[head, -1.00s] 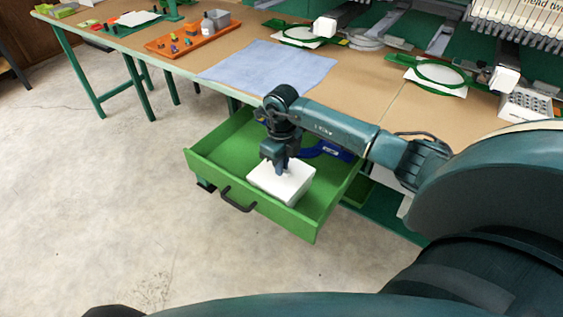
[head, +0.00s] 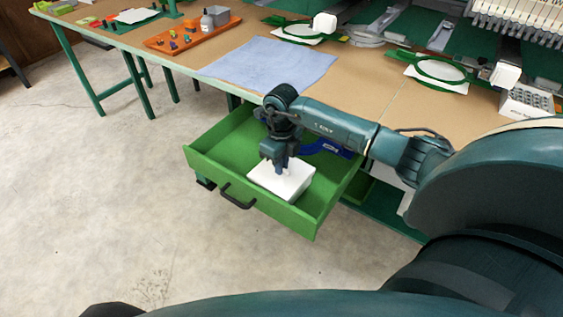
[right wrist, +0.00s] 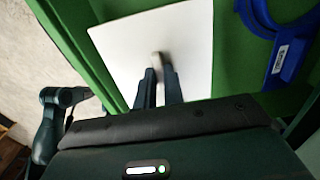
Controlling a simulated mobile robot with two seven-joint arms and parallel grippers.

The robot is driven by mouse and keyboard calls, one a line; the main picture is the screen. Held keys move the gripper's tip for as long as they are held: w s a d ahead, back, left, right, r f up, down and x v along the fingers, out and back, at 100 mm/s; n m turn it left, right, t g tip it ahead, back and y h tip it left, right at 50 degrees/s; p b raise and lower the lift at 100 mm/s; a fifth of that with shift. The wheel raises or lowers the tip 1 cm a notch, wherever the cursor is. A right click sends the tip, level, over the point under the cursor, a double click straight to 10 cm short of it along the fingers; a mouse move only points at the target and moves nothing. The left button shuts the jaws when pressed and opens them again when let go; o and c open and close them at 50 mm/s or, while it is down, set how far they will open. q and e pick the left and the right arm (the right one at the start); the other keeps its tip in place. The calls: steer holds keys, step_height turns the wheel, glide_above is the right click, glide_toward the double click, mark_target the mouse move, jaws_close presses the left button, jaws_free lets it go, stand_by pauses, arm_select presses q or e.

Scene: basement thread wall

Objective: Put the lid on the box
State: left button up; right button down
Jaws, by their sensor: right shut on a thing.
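A white box with a flat white top (head: 283,180) sits in the open green drawer (head: 224,150). In the right wrist view the white top (right wrist: 190,45) fills the space ahead of the fingers. My right gripper (head: 283,170) points down at the middle of the top. In the right wrist view my right gripper (right wrist: 158,78) is shut on a small pale knob (right wrist: 157,60) on that top. The lid and the box cannot be told apart here, and whether the lid is seated is unclear. My left gripper is out of view.
A blue tool-like item (head: 327,148) lies at the drawer's back right; it also shows in the right wrist view (right wrist: 285,50). The drawer's black handle (head: 237,197) faces the open floor. The table above holds a blue cloth (head: 268,66) and an orange tray (head: 193,40).

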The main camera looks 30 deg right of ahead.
steer(key=shift+f, duration=0.25)
steer(key=c, duration=1.4)
jaws_free()
steer(key=shift+c, duration=0.2)
steer(key=shift+r, duration=0.4)
step_height(320, 180, up, 13)
steer(key=shift+f+p, duration=0.2)
steer(key=shift+p, duration=0.2)
